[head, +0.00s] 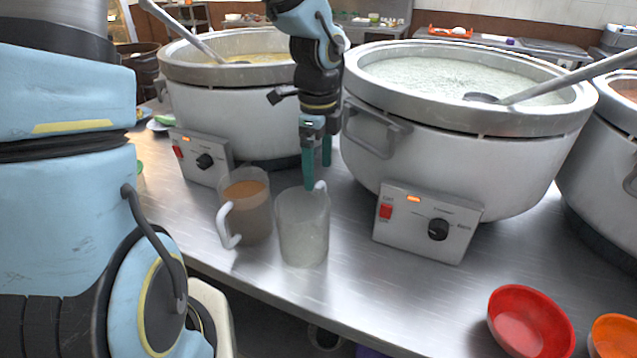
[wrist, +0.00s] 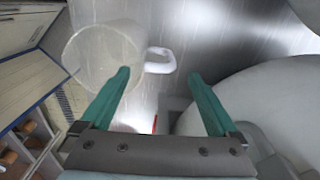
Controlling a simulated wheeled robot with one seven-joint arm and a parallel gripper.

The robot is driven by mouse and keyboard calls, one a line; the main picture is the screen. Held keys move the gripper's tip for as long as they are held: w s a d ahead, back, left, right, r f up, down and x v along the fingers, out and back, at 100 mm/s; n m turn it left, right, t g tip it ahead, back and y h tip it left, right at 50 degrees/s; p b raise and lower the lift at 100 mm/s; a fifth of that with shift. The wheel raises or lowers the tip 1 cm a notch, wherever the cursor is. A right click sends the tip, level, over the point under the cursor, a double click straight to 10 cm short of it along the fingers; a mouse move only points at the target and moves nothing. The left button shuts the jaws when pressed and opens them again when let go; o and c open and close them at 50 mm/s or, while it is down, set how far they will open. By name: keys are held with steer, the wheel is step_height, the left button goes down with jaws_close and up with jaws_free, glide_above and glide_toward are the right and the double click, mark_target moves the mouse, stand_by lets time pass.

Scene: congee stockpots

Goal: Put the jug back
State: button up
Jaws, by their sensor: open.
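A clear, whitish jug (head: 303,232) stands upright on the steel counter near its front edge. Its white handle (head: 320,188) points back toward my gripper (head: 317,174). My gripper is open, with teal fingers pointing down just behind this jug, close to its handle. In the wrist view the jug (wrist: 103,52) is at upper left, and its white handle (wrist: 162,62) lies ahead of the gap between the fingertips (wrist: 158,75). Nothing is held. A second jug (head: 250,205), with orange-brown contents and a white handle at its front left, stands just left of the clear one.
Large white stockpots stand behind: a left one (head: 225,105), a middle one (head: 450,140) with a ladle (head: 540,85), and another at the right edge. Control boxes (head: 428,222) stick out in front. Red (head: 528,322) and orange (head: 612,336) bowls sit front right. Counter (head: 365,285) right of the jugs is clear.

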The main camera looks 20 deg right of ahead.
steer(key=shift+r, duration=0.45)
steer(key=a+r+n+t, duration=0.1)
steer(key=a+n, duration=2.3)
steer(key=n, duration=0.1)
steer(key=shift+a+r+t, duration=0.2)
steer(key=shift+a+t, duration=0.1)
steer(key=shift+a, duration=0.05)
